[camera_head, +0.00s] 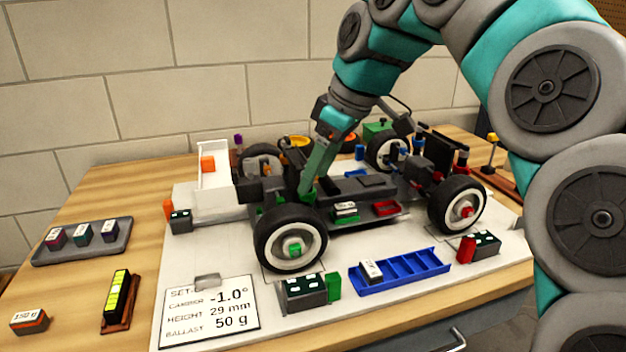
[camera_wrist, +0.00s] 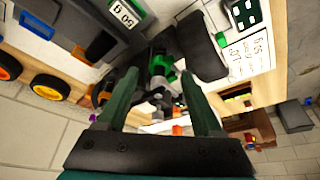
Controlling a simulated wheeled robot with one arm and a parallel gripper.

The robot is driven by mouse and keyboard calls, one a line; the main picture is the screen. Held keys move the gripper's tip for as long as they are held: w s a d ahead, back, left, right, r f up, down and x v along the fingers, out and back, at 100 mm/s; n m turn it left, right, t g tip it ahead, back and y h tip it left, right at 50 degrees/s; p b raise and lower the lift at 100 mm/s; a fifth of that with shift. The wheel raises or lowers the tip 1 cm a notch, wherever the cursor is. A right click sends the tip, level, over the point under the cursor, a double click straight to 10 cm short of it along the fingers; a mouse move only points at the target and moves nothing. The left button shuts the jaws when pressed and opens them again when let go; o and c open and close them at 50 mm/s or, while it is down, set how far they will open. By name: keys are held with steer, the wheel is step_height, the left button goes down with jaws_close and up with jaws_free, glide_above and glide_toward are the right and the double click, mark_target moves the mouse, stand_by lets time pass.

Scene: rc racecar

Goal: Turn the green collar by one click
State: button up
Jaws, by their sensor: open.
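The RC car chassis (camera_head: 365,195) stands on a white board, with its wheels on. In the wrist view, a green collar (camera_wrist: 160,64) shows among dark suspension parts, close to the black front tyre (camera_wrist: 201,46). My gripper (camera_wrist: 159,76) is open, with one green finger on each side of the collar in the picture. I cannot tell whether the fingers reach around it or touch it. In the head view my gripper (camera_head: 306,190) points down behind the near-left wheel (camera_head: 290,238), and the collar cannot be made out there.
A setup card (camera_head: 212,312) reads camber -1.0°, height 29 mm, ballast 50 g. A blue tray (camera_head: 425,262) and a dark block (camera_head: 303,291) lie in front of the car. A grey tray (camera_head: 85,252) holds small blocks at left. A white wing (camera_head: 212,180) stands left of my gripper.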

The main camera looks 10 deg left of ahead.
steer(key=shift+x, duration=1.25)
jaws_close()
